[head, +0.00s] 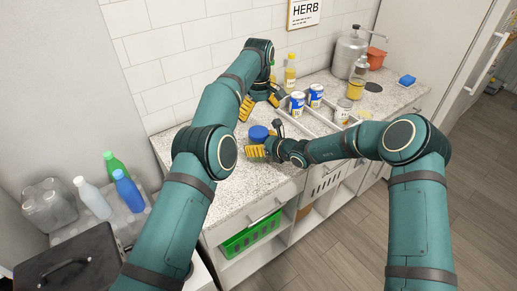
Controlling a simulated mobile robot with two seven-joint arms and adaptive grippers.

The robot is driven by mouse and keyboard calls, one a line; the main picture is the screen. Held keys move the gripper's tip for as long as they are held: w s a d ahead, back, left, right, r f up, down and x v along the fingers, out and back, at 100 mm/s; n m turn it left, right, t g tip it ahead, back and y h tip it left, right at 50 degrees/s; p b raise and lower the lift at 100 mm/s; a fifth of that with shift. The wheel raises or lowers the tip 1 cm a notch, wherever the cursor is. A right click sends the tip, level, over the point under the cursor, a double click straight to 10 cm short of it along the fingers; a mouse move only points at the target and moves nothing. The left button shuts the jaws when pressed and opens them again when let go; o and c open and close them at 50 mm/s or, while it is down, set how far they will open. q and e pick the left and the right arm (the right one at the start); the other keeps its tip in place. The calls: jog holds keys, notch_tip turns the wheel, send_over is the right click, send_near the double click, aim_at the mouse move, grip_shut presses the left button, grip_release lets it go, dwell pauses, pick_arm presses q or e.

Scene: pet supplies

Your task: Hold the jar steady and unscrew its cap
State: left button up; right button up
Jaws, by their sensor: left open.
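The jar shows mainly as its round blue cap (258,132) on the speckled counter; its body is mostly hidden below the cap and behind my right gripper. My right gripper (257,151) has its yellow fingers right at the near side of the jar, low beside the cap. I cannot tell whether they are closed around the jar. My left gripper (261,104) is open and empty, its yellow fingers spread apart. It is beyond and above the cap, apart from it.
A yellow bottle (290,72), a glass bottle (357,78) and a metal canister (347,55) stand farther back. The counter left of the jar is clear.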

aim_at(259, 131)
grip_shut()
pick_arm(q)
jog(key=m, duration=0.4)
jog(key=shift+w+d+m, duration=0.1)
jog(key=shift+d+m, duration=0.1)
jog(key=shift+m, duration=0.1)
jog(key=m, duration=0.5)
jog(key=shift+d+r, duration=0.2)
jog(key=m, duration=0.7)
jog(key=shift+w+d+r+t, duration=0.15)
jog(key=shift+d+t, duration=0.1)
jog(key=shift+t, duration=0.05)
jog(key=m, duration=0.5)
jog(key=shift+a, duration=0.15)
jog(key=m, duration=0.4)
jog(key=shift+a+m, duration=0.15)
jog(key=shift+m, duration=0.25)
jog(key=shift+s+a+f, duration=0.2)
jog(key=shift+a+f, duration=0.05)
jog(key=shift+a, duration=0.05)
jog(key=shift+a+f+m, duration=0.1)
jog(key=shift+f+m, duration=0.15)
jog(key=shift+m, duration=0.05)
jog(key=shift+f, duration=3.75)
